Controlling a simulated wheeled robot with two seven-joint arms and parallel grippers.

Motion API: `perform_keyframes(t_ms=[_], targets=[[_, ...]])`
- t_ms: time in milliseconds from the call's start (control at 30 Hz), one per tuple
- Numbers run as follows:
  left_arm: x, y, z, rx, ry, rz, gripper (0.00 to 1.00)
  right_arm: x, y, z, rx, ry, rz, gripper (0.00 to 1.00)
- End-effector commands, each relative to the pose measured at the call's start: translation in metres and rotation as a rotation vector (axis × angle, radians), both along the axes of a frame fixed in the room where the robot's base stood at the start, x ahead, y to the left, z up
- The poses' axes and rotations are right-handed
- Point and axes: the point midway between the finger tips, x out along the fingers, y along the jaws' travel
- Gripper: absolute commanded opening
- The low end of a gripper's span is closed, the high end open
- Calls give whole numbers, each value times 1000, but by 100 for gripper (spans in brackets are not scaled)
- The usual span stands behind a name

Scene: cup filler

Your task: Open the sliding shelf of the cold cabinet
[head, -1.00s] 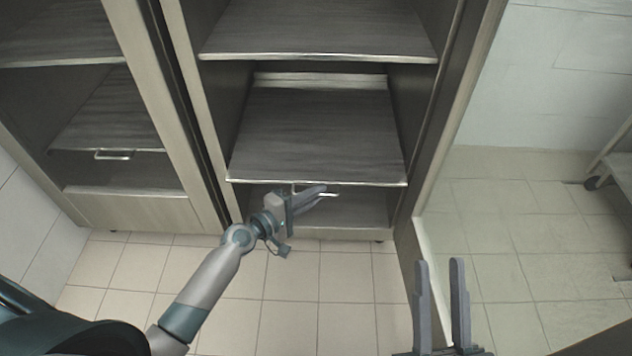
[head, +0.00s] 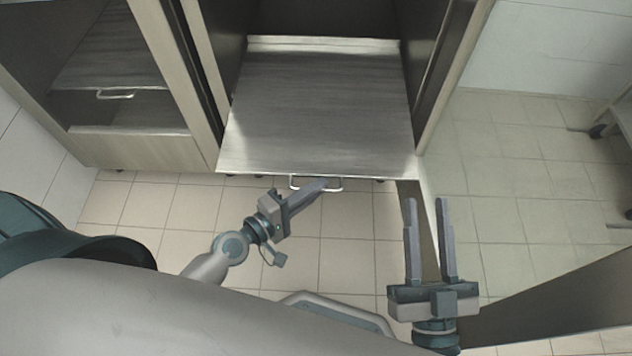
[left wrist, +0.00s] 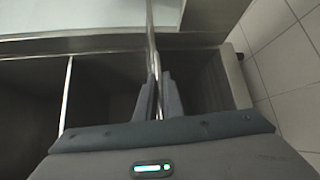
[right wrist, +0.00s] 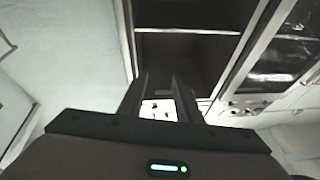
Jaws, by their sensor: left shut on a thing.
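The sliding shelf (head: 320,110) of the cold cabinet is a flat grey metal-edged board, pulled well out past the cabinet front in the head view. Its handle (head: 299,184) is a thin metal bar under the front edge. My left gripper (head: 318,188) is at this handle, its fingers shut on the bar. In the left wrist view the handle bar (left wrist: 151,45) runs between the two fingers (left wrist: 158,98). My right gripper (head: 427,202) is open and empty, right of the shelf's front corner. In the right wrist view its fingers (right wrist: 160,88) stand apart with nothing between them.
A second cabinet section (head: 120,140) with its own shelf handle (head: 116,95) stands at the left. The open cabinet door (head: 560,285) reaches across the lower right, near my right gripper. Tiled floor (head: 340,225) is clear before the shelf. A wheeled rack (head: 618,125) stands at far right.

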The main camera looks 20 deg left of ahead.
Motion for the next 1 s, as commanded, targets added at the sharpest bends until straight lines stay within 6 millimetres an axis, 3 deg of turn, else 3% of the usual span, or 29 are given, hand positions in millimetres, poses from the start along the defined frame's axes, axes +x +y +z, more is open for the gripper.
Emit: perform_keyframes(t_ms=[133,200,233,733,1000], targets=[[0,1,-1,2,1,2,0,0,0,0,0,-1,0,31],[0,1,-1,2,1,2,24,0,0,0,0,-1,0,31],[0,1,-1,2,1,2,26,0,0,0,0,-1,0,31],[0,1,0,0,1,0,26,0,0,1,1,-3,0,31],[-17,11,1,3,2,-1,26,-7,1,10,28,-62,0,31]])
